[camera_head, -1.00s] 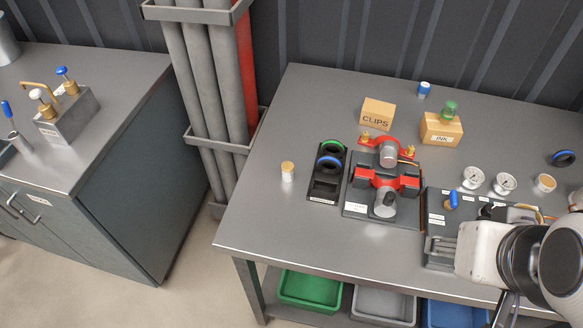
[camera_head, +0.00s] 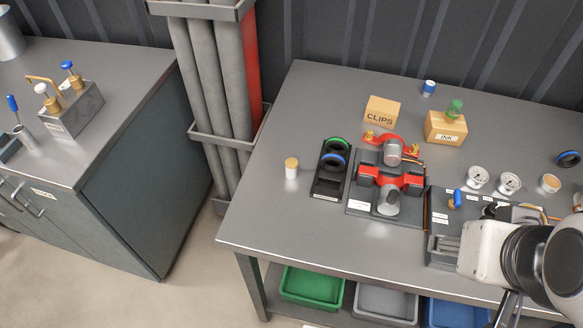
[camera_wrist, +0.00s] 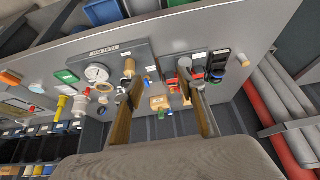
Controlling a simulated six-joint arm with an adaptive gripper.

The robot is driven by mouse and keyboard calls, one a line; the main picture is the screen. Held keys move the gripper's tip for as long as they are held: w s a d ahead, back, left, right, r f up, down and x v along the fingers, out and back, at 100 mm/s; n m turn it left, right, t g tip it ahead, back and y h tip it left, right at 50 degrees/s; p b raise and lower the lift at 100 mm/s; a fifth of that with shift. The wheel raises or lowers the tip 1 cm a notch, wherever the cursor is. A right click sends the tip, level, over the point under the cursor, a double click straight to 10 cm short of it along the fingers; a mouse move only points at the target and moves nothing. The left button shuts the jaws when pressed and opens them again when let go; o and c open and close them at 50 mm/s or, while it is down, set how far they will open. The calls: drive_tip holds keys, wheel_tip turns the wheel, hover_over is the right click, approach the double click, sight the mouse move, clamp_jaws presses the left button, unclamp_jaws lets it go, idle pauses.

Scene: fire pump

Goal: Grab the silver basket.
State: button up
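No thing that is surely a silver basket can be told apart. Silver-grey candidates in the head view are a grey bin (camera_head: 385,303) under the right table, a metal can (camera_head: 10,38) at the far left and a small metal cup (camera_head: 26,137) on the left table. A red and silver pump assembly (camera_head: 388,182) stands on the right table. My gripper (camera_wrist: 162,80) is open in the wrist view, its two fingers apart with nothing held between them. In the head view my arm's end is at the lower right, over the table's front edge; the fingers are not clear there.
The right table (camera_head: 265,205) has free room at its left. A CLIPS box (camera_head: 382,111), an INK box (camera_head: 445,128) and gauges (camera_head: 478,177) stand on it. Green (camera_head: 312,287) and blue (camera_head: 458,313) bins flank the grey bin. Vertical pipes (camera_head: 212,90) stand between the tables.

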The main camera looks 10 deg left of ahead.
sight(292, 169)
drive_tip(key=shift+w, duration=0.1)
